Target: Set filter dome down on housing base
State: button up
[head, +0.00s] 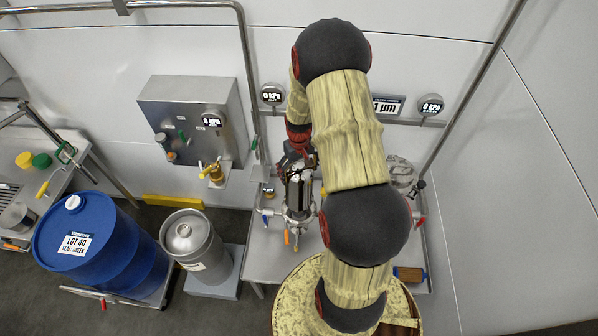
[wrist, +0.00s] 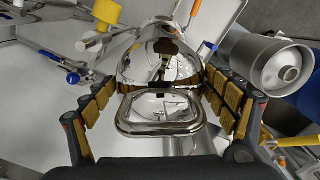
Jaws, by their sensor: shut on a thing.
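The filter dome (wrist: 158,62) is a shiny, rounded metal shell with a rounded loop handle on top, seen close up in the wrist view. My gripper (wrist: 163,88) has its padded fingers shut on it, one on each side. In the head view the dome (head: 299,188) hangs below my gripper (head: 298,165), upright or nearly so, over the steel table. The housing base (head: 298,214) appears directly beneath it, among pipe fittings with orange and blue handles. The dome hides most of the base in the wrist view. I cannot tell whether dome and base touch.
A blue drum (head: 105,245) and a steel keg (head: 195,245) stand on the floor to the left. A grey wall box (head: 192,120) with a yellow valve (head: 212,170) is behind. A steel vessel (head: 400,172) sits at the table's right. My arm covers part of the table.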

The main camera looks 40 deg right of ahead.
jog(key=shift+f+b, duration=2.55)
jog(key=shift+f, duration=1.1)
dwell(0.9)
jog(key=o, duration=1.7)
jog(key=shift+o, duration=1.4)
jog(key=shift+f, duration=0.1)
jog(key=shift+r+p, duration=2.05)
jog(key=shift+r, duration=1.5)
